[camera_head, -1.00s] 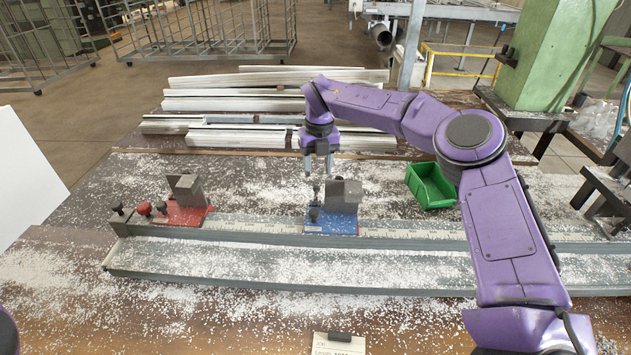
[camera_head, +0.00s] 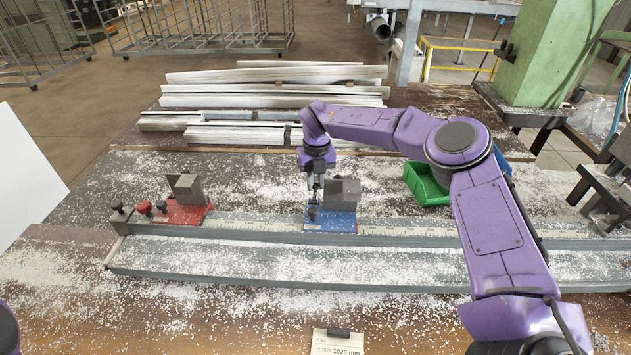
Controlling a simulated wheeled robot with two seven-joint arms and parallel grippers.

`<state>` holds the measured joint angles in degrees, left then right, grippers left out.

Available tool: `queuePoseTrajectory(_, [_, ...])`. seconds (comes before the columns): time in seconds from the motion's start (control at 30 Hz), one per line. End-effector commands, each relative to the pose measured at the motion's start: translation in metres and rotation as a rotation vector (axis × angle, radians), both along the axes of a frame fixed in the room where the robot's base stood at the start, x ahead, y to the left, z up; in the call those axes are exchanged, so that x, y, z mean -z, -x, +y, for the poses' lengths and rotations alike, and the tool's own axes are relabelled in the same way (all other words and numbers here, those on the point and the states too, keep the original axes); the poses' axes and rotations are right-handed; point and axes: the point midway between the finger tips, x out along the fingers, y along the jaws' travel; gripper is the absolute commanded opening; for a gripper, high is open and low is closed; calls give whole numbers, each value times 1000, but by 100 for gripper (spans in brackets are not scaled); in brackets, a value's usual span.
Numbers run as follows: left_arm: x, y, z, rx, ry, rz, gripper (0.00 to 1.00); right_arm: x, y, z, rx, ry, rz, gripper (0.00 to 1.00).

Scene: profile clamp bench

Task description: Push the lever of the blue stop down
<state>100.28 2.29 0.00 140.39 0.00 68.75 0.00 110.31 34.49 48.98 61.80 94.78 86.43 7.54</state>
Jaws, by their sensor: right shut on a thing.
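The blue stop (camera_head: 332,222) sits on the metal rail in the middle of the bench, with a grey block (camera_head: 345,192) on top. Its dark lever (camera_head: 313,210) stands at the stop's left side, partly hidden by the fingers. My right gripper (camera_head: 315,192) points down from above and is shut at the top of the lever. My left gripper is not in view; only a purple piece of my own body shows at the lower left edge.
A green bin (camera_head: 424,186) stands behind the rail, partly behind my right arm. Aluminium profiles (camera_head: 270,88) lie at the back. A length card (camera_head: 338,343) lies in front.

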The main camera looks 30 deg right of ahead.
Motion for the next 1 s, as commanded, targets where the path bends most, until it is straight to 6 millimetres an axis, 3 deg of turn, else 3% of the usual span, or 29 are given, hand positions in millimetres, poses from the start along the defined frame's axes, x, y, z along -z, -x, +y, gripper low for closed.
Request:
queuePoseTrajectory(0.33, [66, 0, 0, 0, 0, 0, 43, -11, 7, 5, -4, 148, -249, 0])
queuePoseTrajectory(0.8, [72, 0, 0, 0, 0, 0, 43, -23, 10, 6, -1, 185, -308, 0])
queuePoseTrajectory(0.83, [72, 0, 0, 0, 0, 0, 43, -23, 10, 6, -1, 185, -308, 33])
queuePoseTrajectory(0.87, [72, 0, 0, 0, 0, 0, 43, -23, 10, 6, -1, 185, -308, 43])
queuePoseTrajectory(0.9, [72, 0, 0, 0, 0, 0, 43, -23, 10, 6, -1, 185, -308, 48])
queuePoseTrajectory(1.0, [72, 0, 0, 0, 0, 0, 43, -23, 10, 6, -1, 185, -307, 48])
